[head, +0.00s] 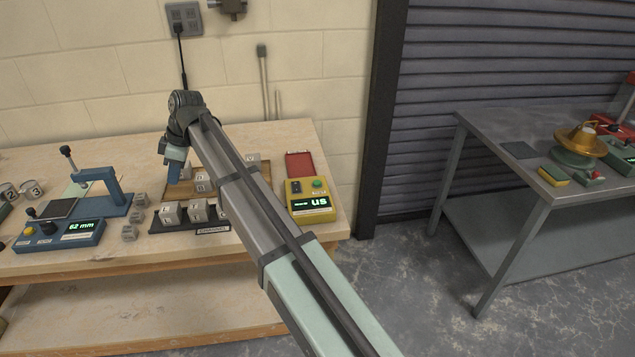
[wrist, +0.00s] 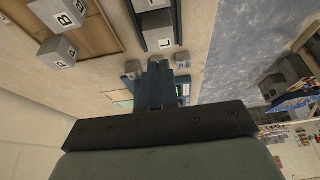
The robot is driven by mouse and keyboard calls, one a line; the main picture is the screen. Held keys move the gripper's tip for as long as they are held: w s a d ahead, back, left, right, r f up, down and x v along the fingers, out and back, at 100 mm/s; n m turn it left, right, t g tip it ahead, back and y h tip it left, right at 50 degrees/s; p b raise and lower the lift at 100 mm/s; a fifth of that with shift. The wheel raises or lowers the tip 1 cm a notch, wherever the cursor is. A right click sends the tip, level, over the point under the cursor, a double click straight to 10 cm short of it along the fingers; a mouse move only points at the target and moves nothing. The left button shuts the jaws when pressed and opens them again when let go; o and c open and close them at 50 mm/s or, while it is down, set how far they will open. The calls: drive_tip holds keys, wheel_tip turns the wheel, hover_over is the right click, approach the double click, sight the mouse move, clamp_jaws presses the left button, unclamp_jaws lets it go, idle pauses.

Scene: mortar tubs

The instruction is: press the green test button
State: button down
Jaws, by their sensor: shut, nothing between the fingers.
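A green button (head: 318,183) sits on top of a yellow tester box (head: 309,201) at the right end of the wooden bench. The box has a dark switch beside the button and a lit display reading "US". My gripper (head: 174,168) hangs over the bench, well to the left of the box, above the area of the lettered cubes. Its blue fingers are together and empty; they also show in the wrist view (wrist: 161,68). The button and the yellow box do not show in the wrist view.
Lettered cubes (head: 169,213) stand in a dark rack and a wooden tray near my gripper. A blue gauge (head: 60,236) reading "62 mm" and a blue press (head: 112,188) are at left. A red plate (head: 300,164) lies behind the yellow box. My arm crosses beside the box.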

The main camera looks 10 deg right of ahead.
idle(0.3)
drive_tip(key=w+d+m+t, duration=0.15)
drive_tip(key=w+d, duration=0.25)
drive_tip(key=d, duration=0.7)
drive_tip(key=w+d+m, duration=0.2)
drive_tip(key=w+d, duration=0.1)
drive_tip(key=d, duration=0.7)
drive_tip(key=s+d+m+t, duration=0.1)
drive_tip(key=d+m+t, duration=0.2)
drive_tip(key=d+m, duration=0.5)
drive_tip(key=s+d+r+m+t+y, duration=0.1)
drive_tip(key=s+d+m+t, duration=0.1)
drive_tip(key=d+m, duration=0.6)
drive_tip(key=shift+d+r+t, duration=0.3)
drive_tip(key=shift+d+t, duration=0.15)
drive_tip(key=shift+d, duration=0.75)
